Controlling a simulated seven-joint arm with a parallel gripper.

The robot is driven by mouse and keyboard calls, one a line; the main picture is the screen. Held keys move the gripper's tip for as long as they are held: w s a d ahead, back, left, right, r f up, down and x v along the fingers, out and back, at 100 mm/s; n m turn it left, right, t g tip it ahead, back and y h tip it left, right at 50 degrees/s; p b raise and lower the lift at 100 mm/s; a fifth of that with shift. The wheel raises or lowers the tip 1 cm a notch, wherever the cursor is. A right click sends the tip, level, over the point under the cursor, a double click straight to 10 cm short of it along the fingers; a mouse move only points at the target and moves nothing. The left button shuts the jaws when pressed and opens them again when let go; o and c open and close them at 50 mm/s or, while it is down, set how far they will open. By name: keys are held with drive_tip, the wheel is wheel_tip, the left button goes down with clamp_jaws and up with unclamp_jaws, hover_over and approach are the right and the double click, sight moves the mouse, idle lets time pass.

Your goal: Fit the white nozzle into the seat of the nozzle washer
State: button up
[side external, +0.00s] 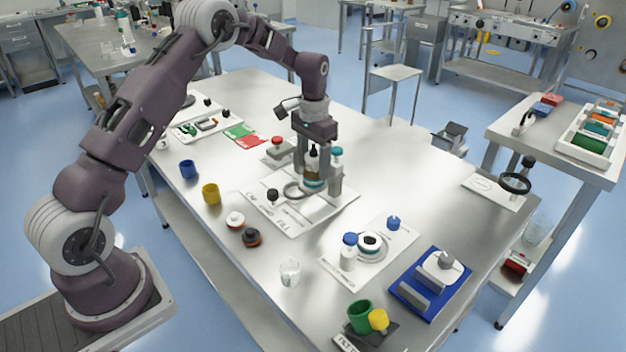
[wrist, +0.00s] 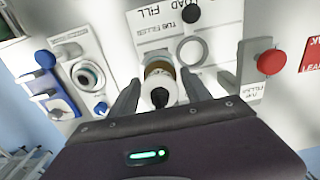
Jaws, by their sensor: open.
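My gripper (side external: 318,180) is open, pointing down over a white board lettered FILL. Its fingers stand on either side of an upright white-and-amber part with a black tip (wrist: 160,94); no firm contact shows. I cannot tell whether this part is the white nozzle. A round white fixture with a dark centre (side external: 370,241), perhaps the nozzle washer, stands on another white board to the right, apart from my gripper. It also shows in the wrist view (wrist: 89,74). A small white cylinder with a blue top (side external: 348,252) stands beside it.
A grey ring (wrist: 191,51) and a black knob (side external: 272,195) are close to my gripper. A red knob (wrist: 270,61) stands on a neighbouring fixture. The table's right rear is mostly clear.

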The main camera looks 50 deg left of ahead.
clamp_jaws()
drive_tip(key=shift+r, duration=0.15)
drive_tip(key=shift+r, duration=4)
drive_tip(key=d+f+m, duration=0.3)
drive_tip(key=d, duration=0.6)
drive_tip(key=d+f+m, duration=0.3)
drive_tip(key=d, duration=0.7)
drive_tip(key=shift+d+f, duration=0.3)
